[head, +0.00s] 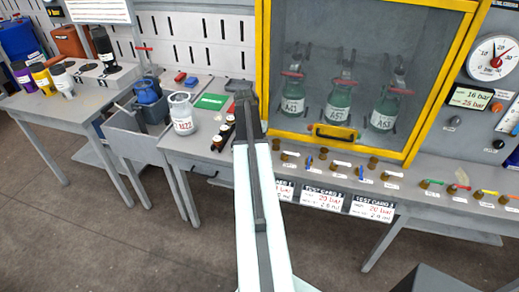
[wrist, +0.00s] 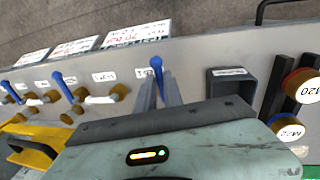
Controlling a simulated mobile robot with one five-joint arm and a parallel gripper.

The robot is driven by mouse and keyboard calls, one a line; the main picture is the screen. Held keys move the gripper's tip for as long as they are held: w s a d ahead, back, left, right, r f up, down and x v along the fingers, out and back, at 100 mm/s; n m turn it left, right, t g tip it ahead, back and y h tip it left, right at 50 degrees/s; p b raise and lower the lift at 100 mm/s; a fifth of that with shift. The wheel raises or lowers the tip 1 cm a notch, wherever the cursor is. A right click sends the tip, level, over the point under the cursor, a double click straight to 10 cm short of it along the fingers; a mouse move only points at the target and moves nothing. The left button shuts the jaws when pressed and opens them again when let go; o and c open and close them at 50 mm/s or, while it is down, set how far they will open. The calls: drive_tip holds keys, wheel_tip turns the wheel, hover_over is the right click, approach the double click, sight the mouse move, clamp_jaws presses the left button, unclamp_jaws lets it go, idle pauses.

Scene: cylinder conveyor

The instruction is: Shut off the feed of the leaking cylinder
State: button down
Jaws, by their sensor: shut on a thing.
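Three green cylinders (head: 293,102), (head: 339,106), (head: 385,110) with red collars stand behind glass in a yellow-framed cabinet (head: 263,60). Their labels are small; I see no leak. Below, the bench front has brass fittings and blue levers (head: 308,162), (head: 361,173). In the wrist view two blue levers (wrist: 62,84), (wrist: 9,91) stand left of my gripper (wrist: 160,82). Its fingers are shut on a third blue lever (wrist: 157,64), whose top shows between them. My arm hides that lever and my gripper's fingertips in the head view.
Test cards (head: 322,198) hang on the bench front. A pressure gauge (head: 494,58) and a 16 bar display (head: 470,97) are at right. A jar (head: 181,113) stands left of my arm. Labelled round ends (wrist: 289,129) lie close right in the wrist view. The floor (head: 110,240) is clear.

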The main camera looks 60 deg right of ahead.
drive_tip(key=shift+w+m, duration=0.15)
drive_tip(key=shift+m, duration=0.25)
drive_tip(key=c, duration=1.5)
unclamp_jaws()
drive_tip(key=shift+a, duration=0.1)
drive_tip(key=r+p, duration=0.2)
drive_tip(key=w+r+p, duration=0.1)
drive_tip(key=r+p, duration=0.4)
drive_tip(key=shift+w+a+r+p, duration=0.15)
drive_tip(key=shift+w+r+p, duration=0.1)
drive_tip(key=shift+r+p, duration=0.1)
